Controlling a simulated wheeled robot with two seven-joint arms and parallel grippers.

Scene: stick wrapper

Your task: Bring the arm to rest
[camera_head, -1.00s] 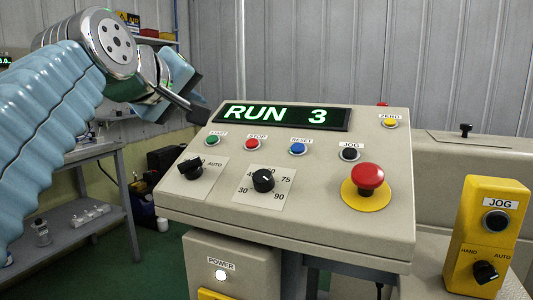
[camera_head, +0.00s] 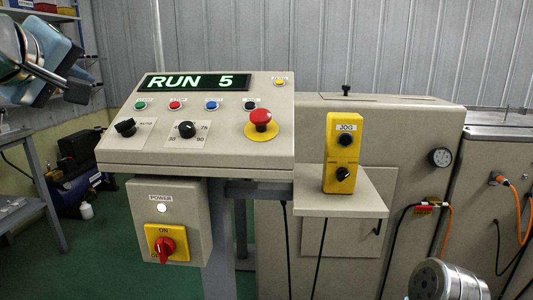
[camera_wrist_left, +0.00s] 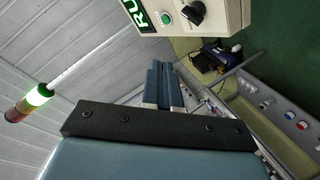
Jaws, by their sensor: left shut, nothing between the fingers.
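My left gripper (camera_head: 76,91) is at the left edge of the head view, beside and apart from the grey control panel (camera_head: 190,158). In the left wrist view its two blue fingers (camera_wrist_left: 164,84) lie together, shut and empty. The panel display (camera_head: 198,82) reads RUN 5 in green. My right gripper is out of view; only a metal part of my own arm shows at the bottom right.
The panel carries a red mushroom button (camera_head: 261,117). Below it is a red power switch (camera_head: 165,246). A yellow JOG box (camera_head: 343,152) stands on a side shelf. A signal tower (camera_wrist_left: 30,103) is lit green. Orange cables (camera_head: 510,190) hang at the right.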

